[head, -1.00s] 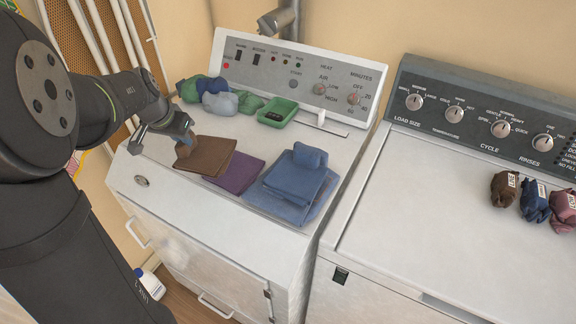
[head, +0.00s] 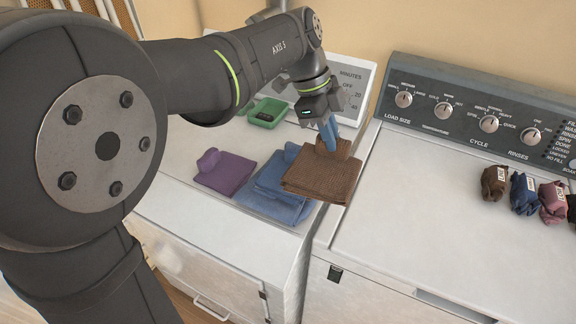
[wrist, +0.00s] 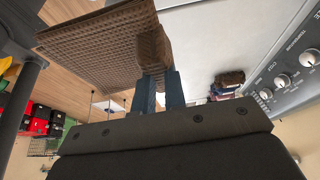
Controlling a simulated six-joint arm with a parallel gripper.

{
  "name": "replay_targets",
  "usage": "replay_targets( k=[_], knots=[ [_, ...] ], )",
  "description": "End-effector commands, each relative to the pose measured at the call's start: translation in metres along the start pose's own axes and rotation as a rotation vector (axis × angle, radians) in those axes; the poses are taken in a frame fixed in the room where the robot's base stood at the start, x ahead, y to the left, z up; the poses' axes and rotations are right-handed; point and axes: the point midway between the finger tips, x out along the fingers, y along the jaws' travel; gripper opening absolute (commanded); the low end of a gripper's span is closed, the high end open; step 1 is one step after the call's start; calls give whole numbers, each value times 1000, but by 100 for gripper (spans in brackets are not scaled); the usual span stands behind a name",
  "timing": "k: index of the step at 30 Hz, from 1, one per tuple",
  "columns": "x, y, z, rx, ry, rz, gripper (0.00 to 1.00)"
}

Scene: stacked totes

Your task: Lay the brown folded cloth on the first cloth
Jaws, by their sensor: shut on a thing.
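The brown folded cloth (head: 318,177) hangs from my gripper (head: 329,132), which is shut on the bunched tab on its top. The cloth is held roughly flat, overlapping the right part of the blue folded cloth (head: 268,188) in the head view. I cannot tell how high above it the brown cloth is. The blue cloth lies on the left machine's top, partly hidden by the brown one. In the wrist view the brown cloth (wrist: 100,45) spreads out from the blue fingertips (wrist: 160,92). A purple folded cloth (head: 224,174) with a raised tab lies left of the blue one.
A green tray (head: 267,112) stands at the back of the left machine, partly behind my arm. Several dark bundles, including a brown one (head: 494,182), lie on the right machine's lid (head: 420,215). Most of that lid is clear. A gap separates the machines.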

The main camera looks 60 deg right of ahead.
Motion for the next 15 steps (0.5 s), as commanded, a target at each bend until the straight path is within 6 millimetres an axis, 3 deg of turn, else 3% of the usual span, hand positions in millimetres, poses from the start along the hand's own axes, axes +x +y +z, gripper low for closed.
replay_targets(
  k=[2,5,15],
  knots=[
    [1,2,-6,31,-1,12,0],
    [4,-1,1,44,0,21,0],
    [18,-31,82,39,1,20,0]
  ],
)
